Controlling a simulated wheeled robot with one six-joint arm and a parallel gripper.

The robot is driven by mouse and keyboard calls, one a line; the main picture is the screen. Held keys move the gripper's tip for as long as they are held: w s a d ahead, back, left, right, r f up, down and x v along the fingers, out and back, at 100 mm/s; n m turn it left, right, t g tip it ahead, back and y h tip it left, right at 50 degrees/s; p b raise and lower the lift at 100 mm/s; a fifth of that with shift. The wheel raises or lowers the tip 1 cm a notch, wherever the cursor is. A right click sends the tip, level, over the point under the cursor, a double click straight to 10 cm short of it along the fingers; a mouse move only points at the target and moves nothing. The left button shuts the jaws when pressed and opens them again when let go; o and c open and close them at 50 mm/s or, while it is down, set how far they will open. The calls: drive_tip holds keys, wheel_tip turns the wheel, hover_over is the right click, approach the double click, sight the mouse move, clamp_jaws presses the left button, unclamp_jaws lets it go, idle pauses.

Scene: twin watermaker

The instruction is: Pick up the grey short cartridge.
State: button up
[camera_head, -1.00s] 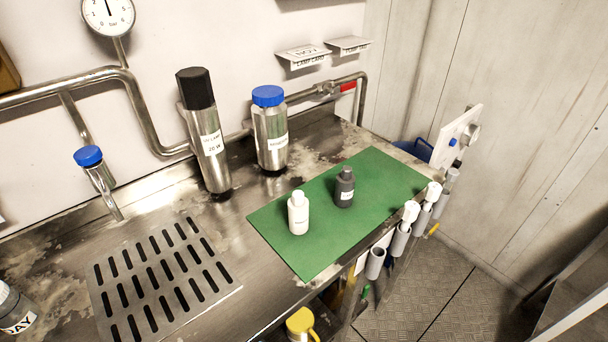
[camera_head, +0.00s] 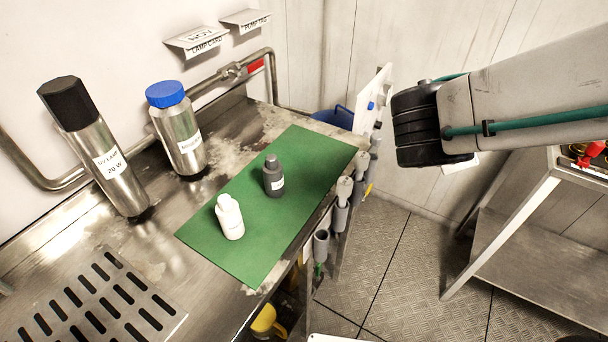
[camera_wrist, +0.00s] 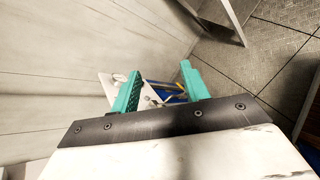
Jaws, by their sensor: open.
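No object is clearly identifiable as the grey short cartridge. In the head view only my arm shows at upper right, away from the mat; the fingers are hidden there.
A tall black-capped cylinder (camera_head: 100,155) and a blue-capped steel canister (camera_head: 180,138) stand at the back of the bench. A slotted drain plate (camera_head: 105,305) lies at lower left. A white panel (camera_head: 375,95) rises at the bench's far end. A metal table (camera_head: 540,240) stands at right; floor between is open.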

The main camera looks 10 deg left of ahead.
drive_tip(key=w+a+f+n+t+y, duration=0.1)
drive_tip(key=a+f+n+t+y, duration=0.15)
drive_tip(key=a+n, duration=0.4)
drive_tip(key=a+f+n+t+y, duration=0.1)
drive_tip(key=a+n+y, duration=0.25)
drive_tip(key=a, duration=0.55)
drive_tip(key=n+y, duration=0.6)
drive_tip(key=n, duration=0.4)
approach(273, 164)
drive_tip(key=shift+g, duration=0.35)
drive_tip(key=x, duration=0.5)
drive_tip(key=shift+w+d+r, duration=0.25)
drive_tip(key=shift+w+r, duration=0.1)
drive_tip(key=shift+w, duration=0.05)
drive_tip(key=shift+a+f, duration=0.25)
drive_tip(key=shift+a, duration=0.05)
drive_tip(key=x, duration=0.7)
drive_tip(key=shift+w+a, duration=0.1)
drive_tip(key=shift+a, duration=0.05)
drive_tip(key=shift+c, duration=0.3)
clamp_jaws()
